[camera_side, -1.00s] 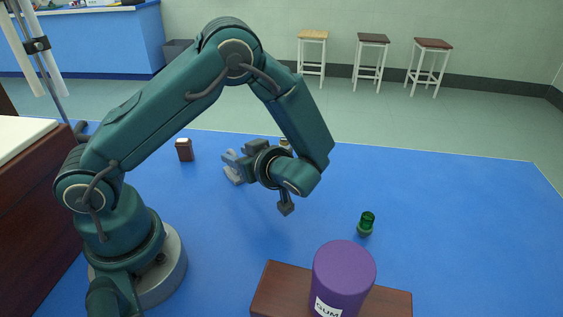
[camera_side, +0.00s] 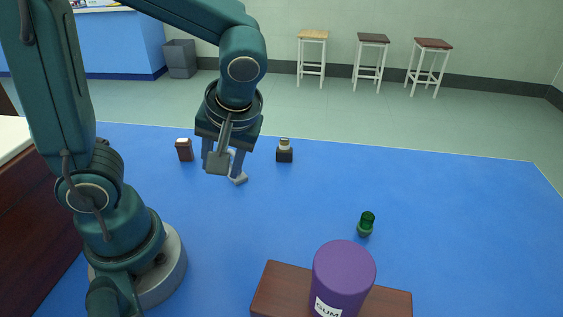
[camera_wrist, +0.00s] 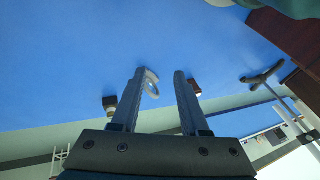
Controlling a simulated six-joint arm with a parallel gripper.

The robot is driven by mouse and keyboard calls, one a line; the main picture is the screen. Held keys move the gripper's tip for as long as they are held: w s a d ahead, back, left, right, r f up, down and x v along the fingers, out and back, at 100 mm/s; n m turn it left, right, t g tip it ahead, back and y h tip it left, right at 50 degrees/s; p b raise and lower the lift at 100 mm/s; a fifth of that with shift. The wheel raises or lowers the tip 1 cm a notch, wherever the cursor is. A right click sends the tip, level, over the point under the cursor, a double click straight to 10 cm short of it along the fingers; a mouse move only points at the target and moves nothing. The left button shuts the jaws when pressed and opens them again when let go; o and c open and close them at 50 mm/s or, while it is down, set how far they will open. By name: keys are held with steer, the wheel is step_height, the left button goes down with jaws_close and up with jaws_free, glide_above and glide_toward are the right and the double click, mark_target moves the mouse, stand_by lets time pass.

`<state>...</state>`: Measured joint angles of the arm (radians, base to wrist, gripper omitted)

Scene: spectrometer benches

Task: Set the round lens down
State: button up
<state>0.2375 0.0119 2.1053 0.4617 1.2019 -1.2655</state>
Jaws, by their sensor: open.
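The round lens (camera_wrist: 152,86) shows in the wrist view as a pale grey ring between my fingers, closer to the left one. In the side view a grey piece (camera_side: 238,180), which looks like its foot, is on the blue table beside my fingertips, partly hidden by them. My gripper (camera_side: 222,166) points down just over it, and the wrist view shows the two fingers (camera_wrist: 160,73) apart with a gap around the ring. I cannot tell whether a finger touches the lens.
On the blue table (camera_side: 460,200) are a brown block with a white top (camera_side: 184,151) and a black block with a pale top (camera_side: 284,153), either side of my gripper. A green-topped piece (camera_side: 366,223) and a purple gum tub (camera_side: 343,275) on a wooden board (camera_side: 275,285) are nearer the camera.

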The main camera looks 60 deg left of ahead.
steer(key=s+d+r+m+t+h, duration=0.1)
steer(key=d+r+m+t+h, duration=0.3)
steer(key=m, duration=0.5)
steer(key=shift+s+d+r+t+h, duration=0.2)
steer(key=shift+s+d+t+h, duration=0.15)
steer(key=shift+d+t+h, duration=0.45)
